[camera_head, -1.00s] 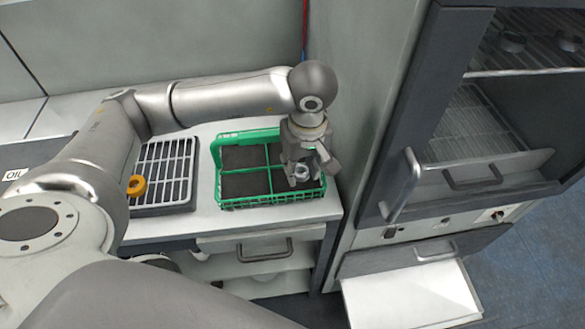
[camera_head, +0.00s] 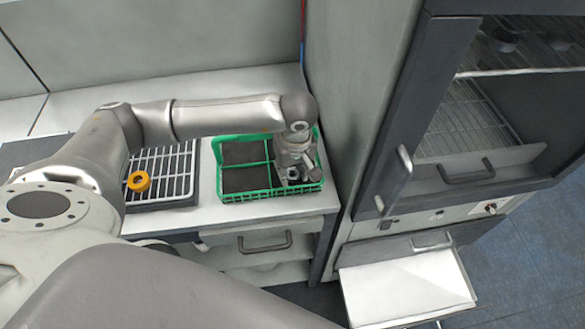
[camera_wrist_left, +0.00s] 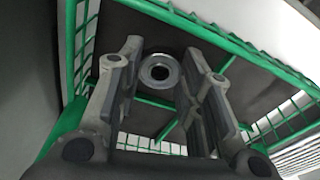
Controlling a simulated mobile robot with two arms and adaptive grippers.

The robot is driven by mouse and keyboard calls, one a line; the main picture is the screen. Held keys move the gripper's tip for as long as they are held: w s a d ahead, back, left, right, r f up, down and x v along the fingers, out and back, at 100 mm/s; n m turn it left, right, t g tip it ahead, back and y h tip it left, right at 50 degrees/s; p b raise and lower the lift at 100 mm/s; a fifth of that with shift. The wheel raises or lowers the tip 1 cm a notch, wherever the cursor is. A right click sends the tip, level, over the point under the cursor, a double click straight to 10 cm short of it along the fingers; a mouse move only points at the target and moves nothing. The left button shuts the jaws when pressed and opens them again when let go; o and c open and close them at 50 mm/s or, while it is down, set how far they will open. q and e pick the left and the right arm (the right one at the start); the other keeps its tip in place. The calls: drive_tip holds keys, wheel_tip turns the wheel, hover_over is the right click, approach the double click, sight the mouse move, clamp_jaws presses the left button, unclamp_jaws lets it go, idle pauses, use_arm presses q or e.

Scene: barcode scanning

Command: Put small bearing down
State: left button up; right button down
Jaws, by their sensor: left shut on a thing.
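My left gripper (camera_head: 297,179) points down into the front right compartment of the green wire basket (camera_head: 245,197). It is shut on the small bearing (camera_head: 293,174), a silvery metal ring. In the left wrist view the bearing (camera_wrist_left: 160,83) sits between the two fingers of the gripper (camera_wrist_left: 163,85), with the dark basket floor beyond it. The green basket bars (camera_wrist_left: 292,83) surround the fingers. I cannot tell whether the bearing touches the basket floor. My right gripper is not in view.
An orange ring (camera_head: 138,181) lies on a metal grate (camera_head: 172,162) left of the basket. The other basket compartments look empty. A tall cabinet wall (camera_head: 357,110) stands close on the right, with an open-fronted rack unit (camera_head: 470,120) beyond it.

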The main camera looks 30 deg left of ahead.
sight(295, 178)
use_arm(q)
drive_tip(key=o, duration=1)
drive_tip(key=shift+f, duration=0.1)
drive_tip(key=shift+o, duration=0.2)
drive_tip(key=shift+r+p, duration=0.3)
drive_tip(key=shift+p, duration=0.05)
wheel_tip(295, 178, up, 12)
drive_tip(key=s+d+b, duration=0.1)
drive_tip(key=b, duration=0.2)
drive_tip(key=shift+f, duration=0.15)
